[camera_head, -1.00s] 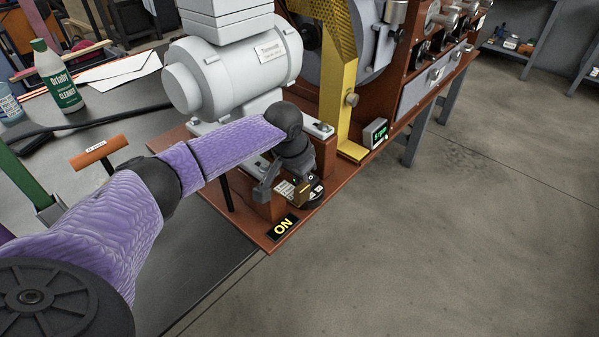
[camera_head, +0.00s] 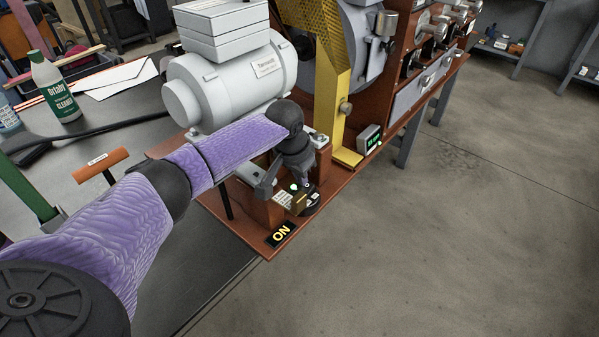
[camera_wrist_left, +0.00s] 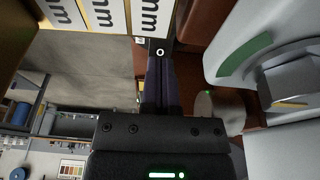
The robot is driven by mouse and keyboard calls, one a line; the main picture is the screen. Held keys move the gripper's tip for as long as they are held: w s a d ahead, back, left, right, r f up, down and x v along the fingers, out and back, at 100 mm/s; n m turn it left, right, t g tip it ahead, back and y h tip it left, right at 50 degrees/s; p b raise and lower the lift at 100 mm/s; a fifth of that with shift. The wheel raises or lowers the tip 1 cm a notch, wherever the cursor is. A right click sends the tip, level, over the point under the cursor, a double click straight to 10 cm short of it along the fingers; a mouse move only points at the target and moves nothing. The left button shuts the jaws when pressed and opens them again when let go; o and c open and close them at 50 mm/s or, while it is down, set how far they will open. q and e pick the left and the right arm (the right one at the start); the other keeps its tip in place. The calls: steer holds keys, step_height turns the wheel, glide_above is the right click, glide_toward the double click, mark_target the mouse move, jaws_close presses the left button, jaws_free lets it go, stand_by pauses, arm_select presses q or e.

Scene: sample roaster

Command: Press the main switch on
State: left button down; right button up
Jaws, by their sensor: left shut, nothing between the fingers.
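The switch box (camera_head: 288,199), with a white lettered label and a brassy block, stands on the front corner of the brown base, behind the yellow ON plate (camera_head: 281,233). In the left wrist view the shut fingers (camera_wrist_left: 160,80) reach toward a dark piece with a white ring mark (camera_wrist_left: 159,52), below white label panels. My right gripper is not in view.
A grey motor (camera_head: 230,85) stands behind my left arm, with a yellow guard (camera_head: 335,115) and a small green-lit display (camera_head: 369,139) to the right. A cleaner bottle (camera_head: 55,88) and an orange T-handle (camera_head: 101,164) are at the left. Floor at the right is clear.

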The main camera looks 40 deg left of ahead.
arm_select(q)
steer(key=p+v, duration=0.2)
steer(key=v, duration=0.1)
steer(key=shift+w+d+r, duration=0.1)
steer(key=shift+w+r, duration=0.05)
steer(key=shift+r, duration=0.2)
steer(key=s+r+p, duration=0.1)
steer(key=r, duration=0.1)
steer(key=s+r+p, duration=0.4)
steer(key=shift+a, duration=0.3)
steer(key=shift+s+r, duration=0.2)
steer(key=shift+s, duration=0.2)
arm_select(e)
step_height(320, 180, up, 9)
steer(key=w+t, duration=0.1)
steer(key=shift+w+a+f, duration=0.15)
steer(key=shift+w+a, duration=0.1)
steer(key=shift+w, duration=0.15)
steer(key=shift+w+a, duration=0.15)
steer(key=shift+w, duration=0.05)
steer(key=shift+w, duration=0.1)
